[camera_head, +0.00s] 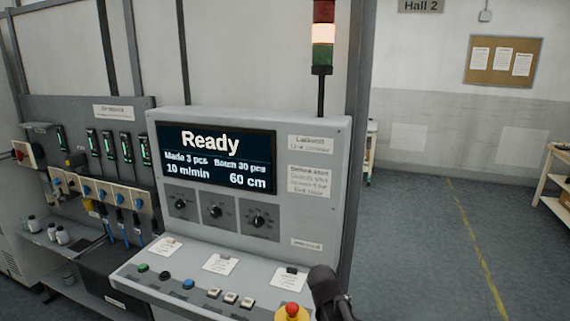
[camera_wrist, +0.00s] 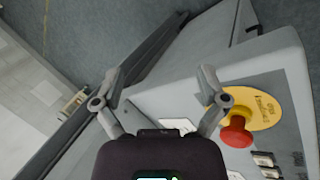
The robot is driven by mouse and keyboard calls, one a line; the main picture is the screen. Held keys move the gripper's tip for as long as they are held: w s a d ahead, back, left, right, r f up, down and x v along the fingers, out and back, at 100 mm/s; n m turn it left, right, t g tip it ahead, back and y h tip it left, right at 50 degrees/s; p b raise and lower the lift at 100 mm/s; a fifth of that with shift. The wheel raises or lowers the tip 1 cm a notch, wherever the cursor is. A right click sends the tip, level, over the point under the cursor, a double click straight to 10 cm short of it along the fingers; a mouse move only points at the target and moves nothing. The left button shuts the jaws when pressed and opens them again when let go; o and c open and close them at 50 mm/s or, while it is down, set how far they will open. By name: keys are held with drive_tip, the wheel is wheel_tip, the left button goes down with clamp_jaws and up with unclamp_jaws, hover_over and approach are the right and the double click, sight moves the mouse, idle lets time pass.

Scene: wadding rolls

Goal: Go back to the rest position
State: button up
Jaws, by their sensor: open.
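My gripper (camera_wrist: 158,85) is open and empty in the wrist view, its two fingers spread over the corner of the grey control console (camera_wrist: 265,60). In the head view a dark part of my arm (camera_head: 328,292) shows at the bottom, in front of the console's right edge. A red emergency-stop button (camera_head: 292,311) on a yellow plate sits close to its left. The red button (camera_wrist: 237,132) also shows just right of the right finger in the wrist view. I cannot tell the gap between finger and button.
The console screen (camera_head: 216,157) reads "Ready", "Made 3 pcs", "Batch 30 pcs", "10 m/min" and "60 cm". Below are three knobs (camera_head: 216,212) and several push buttons. A signal tower (camera_head: 323,38) has its middle lamp lit. Open floor (camera_head: 420,250) lies to the right, with shelving at the far right.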

drive_tip(key=s+d+f+m+g+y, duration=0.1)
drive_tip(key=s+m+g+y, duration=0.2)
drive_tip(key=s+m, duration=0.3)
drive_tip(key=s+y, duration=0.1)
drive_tip(key=s, duration=0.2)
drive_tip(key=shift+s+f, duration=0.2)
drive_tip(key=shift+f, duration=0.2)
drive_tip(key=c, duration=0.5)
drive_tip(key=shift+d, duration=0.1)
